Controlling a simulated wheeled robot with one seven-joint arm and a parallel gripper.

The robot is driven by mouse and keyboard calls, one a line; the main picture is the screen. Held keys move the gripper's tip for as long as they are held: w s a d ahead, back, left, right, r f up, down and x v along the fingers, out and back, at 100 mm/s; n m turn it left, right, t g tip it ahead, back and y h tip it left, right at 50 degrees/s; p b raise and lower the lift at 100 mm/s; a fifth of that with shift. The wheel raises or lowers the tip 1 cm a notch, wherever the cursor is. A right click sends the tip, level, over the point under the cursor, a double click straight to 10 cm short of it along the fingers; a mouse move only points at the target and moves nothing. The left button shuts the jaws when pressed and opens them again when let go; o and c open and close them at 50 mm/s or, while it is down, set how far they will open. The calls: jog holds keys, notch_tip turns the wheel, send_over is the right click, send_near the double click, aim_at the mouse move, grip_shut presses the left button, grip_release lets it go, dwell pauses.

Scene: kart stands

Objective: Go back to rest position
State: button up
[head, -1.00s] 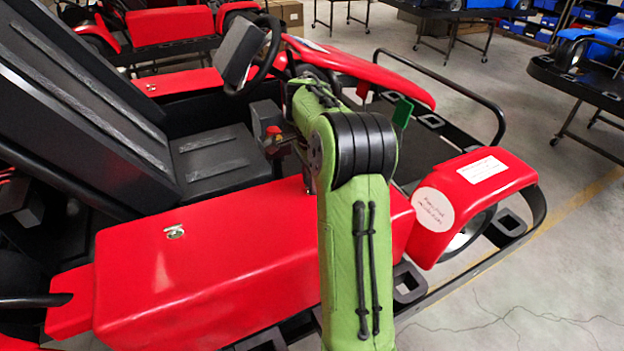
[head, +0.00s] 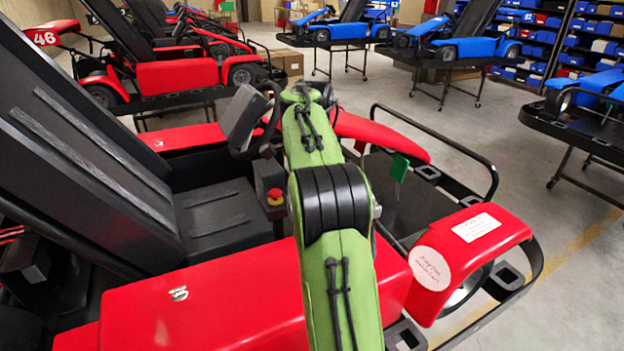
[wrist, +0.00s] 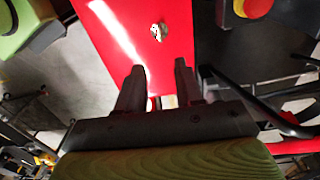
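My green arm reaches forward over the red kart in the head view, and its end is hidden behind the arm links there. In the wrist view my gripper (wrist: 159,68) shows two dark fingers with a clear gap between them. It is open and I see nothing held. Beyond the fingers lies the kart's red side panel (wrist: 122,45), with a small metal key lock (wrist: 158,31) on it. The fingers look apart from the panel.
The red kart (head: 215,310) is close in front, with a black seat (head: 215,215), a steering wheel and a red stop button (head: 275,196). A green tag (head: 399,167) stands by its black frame. Blue karts (head: 465,42) sit on stands behind.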

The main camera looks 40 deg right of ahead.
jog(key=shift+r, duration=0.45)
jog(key=s+a+r+n+t+h+b, duration=0.1)
jog(key=s+a+r+n, duration=0.15)
jog(key=a+n, duration=0.35)
jog(key=s+a+r+n+t+b, duration=0.1)
jog(key=s+a+n, duration=0.3)
jog(key=a, duration=0.4)
jog(key=s+a+f+n+t+y, duration=0.1)
jog(key=s+a+f+n+t, duration=0.2)
jog(key=s+a+f+n, duration=0.6)
jog(key=s+a+n+b, duration=0.1)
jog(key=s+a+n, duration=0.1)
jog(key=s+a, duration=0.1)
jog(key=shift+s+f+n+t, duration=0.2)
jog(key=shift+s+n+t, duration=0.1)
jog(key=shift+s, duration=0.45)
jog(key=shift+a, duration=0.1)
